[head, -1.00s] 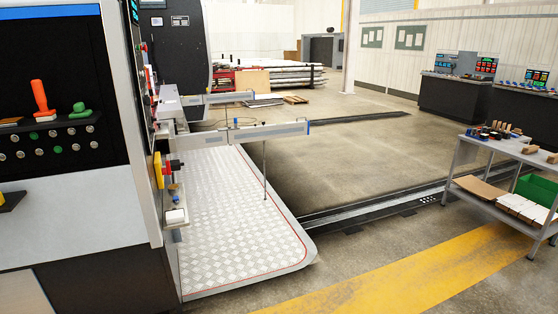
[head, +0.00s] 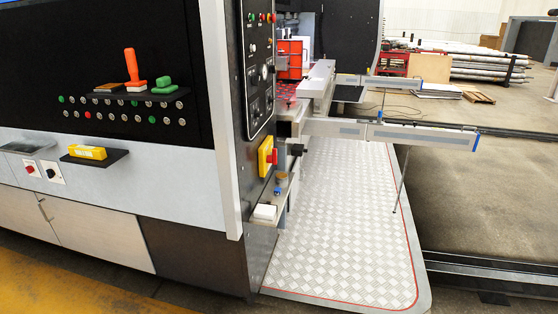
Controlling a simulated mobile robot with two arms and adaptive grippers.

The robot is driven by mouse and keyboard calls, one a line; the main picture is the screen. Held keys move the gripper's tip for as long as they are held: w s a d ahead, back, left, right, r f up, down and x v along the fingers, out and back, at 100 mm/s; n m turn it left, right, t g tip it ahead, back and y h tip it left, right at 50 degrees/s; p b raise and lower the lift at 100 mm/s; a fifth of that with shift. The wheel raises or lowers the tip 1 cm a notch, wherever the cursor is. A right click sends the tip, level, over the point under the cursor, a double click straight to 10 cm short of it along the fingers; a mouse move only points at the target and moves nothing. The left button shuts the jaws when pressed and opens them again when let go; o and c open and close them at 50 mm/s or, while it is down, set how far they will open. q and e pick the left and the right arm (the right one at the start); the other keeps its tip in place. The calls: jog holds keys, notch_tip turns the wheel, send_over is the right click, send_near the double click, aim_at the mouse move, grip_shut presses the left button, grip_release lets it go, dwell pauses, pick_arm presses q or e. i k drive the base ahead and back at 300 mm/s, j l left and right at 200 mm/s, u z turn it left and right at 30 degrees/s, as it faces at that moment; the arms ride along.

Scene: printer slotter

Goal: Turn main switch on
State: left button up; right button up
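A yellow box with a red part (head: 267,157), which looks like a rotary main switch, is fixed on the dark side panel of the machine, at the middle of the head view. Its exact setting is too small to tell. Two smaller knobs sit on white plates at the lower left of the machine's front: a red knob (head: 30,170) and a black knob (head: 52,173). No label on them can be read. Neither of my grippers is in view.
A small shelf (head: 262,226) juts out below the yellow box. Two beams (head: 405,132) reach right over the checkered metal platform (head: 350,220). A yellow block (head: 87,152) lies on a front ledge. Yellow-marked floor (head: 40,290) at the lower left is clear.

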aim_at(271, 159)
jog(key=l+u, duration=0.1)
jog(key=u, duration=0.2)
jog(key=i+l+u, duration=0.1)
jog(key=u, duration=0.2)
jog(key=i+l+u, duration=0.15)
jog(key=l, duration=0.25)
jog(key=i+l+u, duration=0.15)
jog(key=l, duration=0.3)
jog(key=i+l+u, duration=0.15)
jog(key=l, duration=0.25)
jog(key=l+u, duration=0.15)
jog(key=l, duration=0.3)
jog(key=i+l+u, duration=0.1)
jog(key=l, duration=0.35)
